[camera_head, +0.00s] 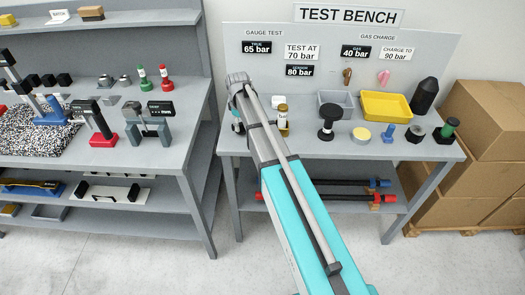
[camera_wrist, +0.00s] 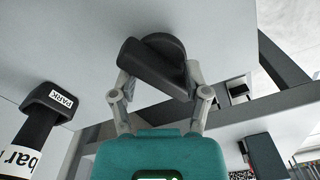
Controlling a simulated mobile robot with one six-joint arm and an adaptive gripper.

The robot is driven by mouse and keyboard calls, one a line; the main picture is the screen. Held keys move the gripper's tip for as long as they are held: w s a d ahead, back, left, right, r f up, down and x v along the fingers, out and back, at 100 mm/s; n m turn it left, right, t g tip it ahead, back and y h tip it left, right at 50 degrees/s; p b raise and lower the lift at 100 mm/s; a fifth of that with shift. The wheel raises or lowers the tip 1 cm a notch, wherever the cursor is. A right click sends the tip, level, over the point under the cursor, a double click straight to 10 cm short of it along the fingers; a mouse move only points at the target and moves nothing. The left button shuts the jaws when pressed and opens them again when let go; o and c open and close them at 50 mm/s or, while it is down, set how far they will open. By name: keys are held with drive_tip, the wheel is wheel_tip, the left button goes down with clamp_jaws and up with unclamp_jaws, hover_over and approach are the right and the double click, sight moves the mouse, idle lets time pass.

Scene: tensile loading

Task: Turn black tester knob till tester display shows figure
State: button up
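The black knob (camera_wrist: 150,68) has a round base and a thick bar grip. In the wrist view it sits on a pale grey surface, between the two fingers of my gripper (camera_wrist: 158,82). The fingers are spread apart, one near each end of the bar. I cannot tell whether they press on it. In the head view my gripper (camera_head: 238,82) is at the left end of the test bench, and the knob cannot be made out there. No readable tester display shows in either view.
A black item labelled PARK (camera_wrist: 62,103) stands left of the knob in the wrist view. The test bench (camera_head: 330,148) holds a yellow tray (camera_head: 386,106), a grey tray (camera_head: 336,98) and several small parts. Cardboard boxes (camera_head: 490,150) stand right. Another bench (camera_head: 185,150) stands left.

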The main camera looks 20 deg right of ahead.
drive_tip(key=m, duration=0.4)
drive_tip(key=shift+r, duration=0.15)
wheel_tip(320, 180, up, 14)
drive_tip(key=p, duration=1.4)
drive_tip(key=s+f+m+b, duration=0.2)
drive_tip(key=s, duration=1)
drive_tip(key=s+d+f+m+b, duration=0.1)
drive_tip(key=s+f+m+b, duration=0.1)
drive_tip(key=s, duration=1.1)
drive_tip(key=shift+s+d+m, duration=0.15)
drive_tip(key=shift+s+m, duration=0.15)
drive_tip(key=shift+m, duration=0.2)
wheel_tip(320, 180, up, 4)
drive_tip(key=m+p, duration=0.4)
drive_tip(key=m, duration=1.8)
hover_over(241, 123)
drive_tip(key=shift+s+d+f, duration=0.1)
drive_tip(key=shift+s+d, duration=0.05)
drive_tip(key=shift+d, duration=0.2)
drive_tip(key=shift+f, duration=0.2)
wheel_tip(241, 123, down, 14)
drive_tip(key=b, duration=1.3)
drive_tip(key=shift+r+b, duration=0.25)
drive_tip(key=shift+b, duration=0.15)
